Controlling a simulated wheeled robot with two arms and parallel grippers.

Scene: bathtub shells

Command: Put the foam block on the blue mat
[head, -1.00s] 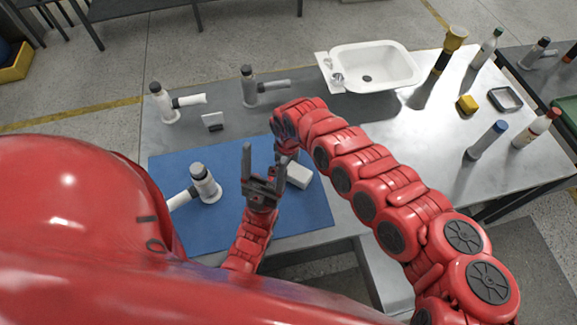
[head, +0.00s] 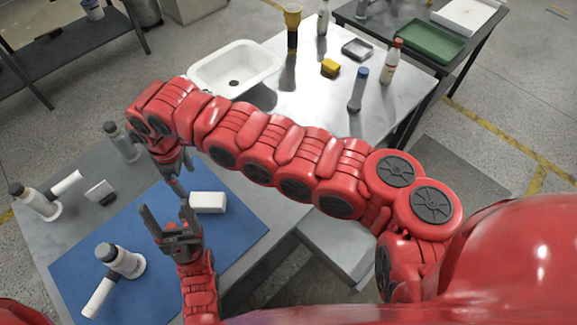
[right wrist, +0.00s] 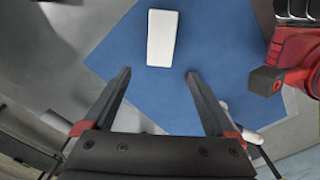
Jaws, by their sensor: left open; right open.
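The white foam block (head: 208,202) lies on the blue mat (head: 226,236), near the mat's upper right corner in the head view. In the right wrist view the block (right wrist: 161,38) shows blue mat (right wrist: 225,45) on both sides. My right gripper (right wrist: 158,74) is open and empty, its fingertips apart from the block, which appears just beyond the gap between them. In the head view the right gripper (head: 178,176) is small and partly hidden by its own arm. My left gripper (head: 166,212) is open and empty, over the mat left of the block.
A white basin (head: 234,70), a yellow block (head: 330,67) and bottles (head: 389,62) occupy the far table. My right arm crosses above the table.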

